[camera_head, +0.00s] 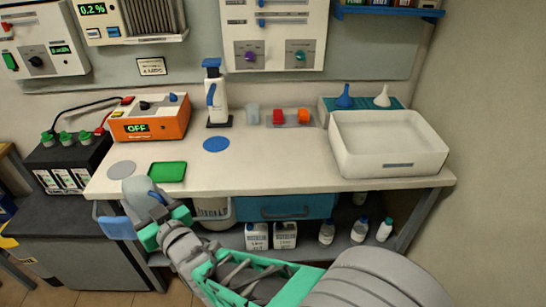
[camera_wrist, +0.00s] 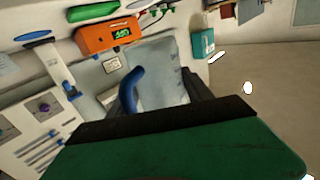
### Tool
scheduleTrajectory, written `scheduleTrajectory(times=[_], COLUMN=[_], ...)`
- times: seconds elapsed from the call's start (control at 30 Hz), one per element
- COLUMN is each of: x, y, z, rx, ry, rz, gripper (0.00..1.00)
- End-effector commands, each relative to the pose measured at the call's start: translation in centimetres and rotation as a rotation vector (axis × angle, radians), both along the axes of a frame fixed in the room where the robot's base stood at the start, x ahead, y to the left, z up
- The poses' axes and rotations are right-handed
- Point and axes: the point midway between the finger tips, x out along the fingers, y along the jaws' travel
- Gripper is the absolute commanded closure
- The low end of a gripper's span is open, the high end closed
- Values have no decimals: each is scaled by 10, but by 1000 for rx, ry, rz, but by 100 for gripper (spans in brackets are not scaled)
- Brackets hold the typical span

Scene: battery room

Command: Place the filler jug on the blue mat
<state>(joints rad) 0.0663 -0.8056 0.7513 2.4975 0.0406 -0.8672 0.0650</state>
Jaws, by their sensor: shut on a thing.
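The filler jug (camera_head: 136,189) is grey and translucent with a blue handle. My gripper (camera_head: 153,222) is shut on it, at the counter's front left edge in the head view. In the wrist view the jug (camera_wrist: 165,75) shows beyond the dark-edged green gripper, its blue handle to the left. The jug looks tilted in the head view; its base is hidden. The blue mat (camera_head: 217,144) is a flat, bare disc mid-left on the white counter, behind and right of the jug. It also seems to show in the wrist view (camera_wrist: 33,36).
A green rectangular mat (camera_head: 167,172) and a grey disc (camera_head: 121,169) lie near the jug. An orange charger (camera_head: 150,118) and a white, blue-topped bottle (camera_head: 216,100) stand behind. A white basin (camera_head: 388,160) fills the right end. The counter centre is clear.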

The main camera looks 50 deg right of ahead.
Motion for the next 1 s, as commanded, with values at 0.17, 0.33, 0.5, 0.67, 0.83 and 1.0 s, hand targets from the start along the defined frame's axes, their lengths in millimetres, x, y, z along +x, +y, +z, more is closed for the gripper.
scheduleTrajectory(times=[0.17, 0.33, 0.5, 0.67, 0.83, 1.0], x=[-8, -43, -90, -115, -113, -99], y=[-94, -195, -270, -300, -330, -377], z=[4, 13, 24, 28, 11, -15], rx=[-8, -10, -6, -4, 0, -1], ry=[8, 19, 27, 33, 38, 37], rz=[-226, -481, -689, -782, -800, -796], gripper=[83, 83, 83, 83, 83, 83])
